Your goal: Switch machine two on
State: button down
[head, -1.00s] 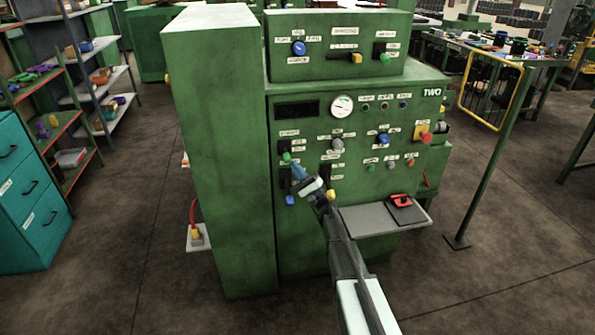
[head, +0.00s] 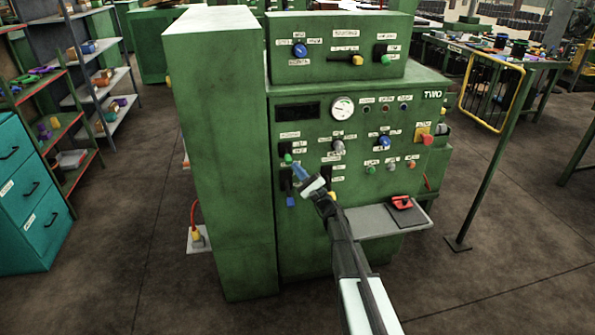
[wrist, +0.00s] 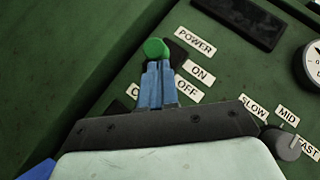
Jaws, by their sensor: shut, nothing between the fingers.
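Machine two (head: 350,230) is a green cabinet marked TWO. Its power switch has a green-tipped lever (head: 288,158) on a black plate at the panel's left. In the head view the green tip sits at the plate's lower end. My gripper (head: 299,171) is shut and empty, just below and right of the green tip. In the wrist view the green tip (wrist: 156,49) shows just beyond my blue fingertips (wrist: 157,66), with POWER, ON and OFF labels (wrist: 200,73) beside it. The fingers hide part of the switch. I cannot tell whether they touch the lever.
A blue-tipped lever (head: 291,201) is below my fingers. A grey knob (head: 338,147) marked SLOW, MID, FAST is to the right. A red button (head: 427,139) sits farther right. A grey shelf (head: 370,222) juts from the front beside my arm.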

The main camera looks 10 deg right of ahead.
jog(key=s+d+m+g+h, duration=0.1)
jog(key=s+d+m+h, duration=0.2)
jog(key=s, duration=0.6)
jog(key=shift+s+d+r+m+g+h, duration=0.15)
jog(key=shift+d+r+m+g+h, duration=0.15)
jog(key=shift+d, duration=0.65)
dwell(0.4)
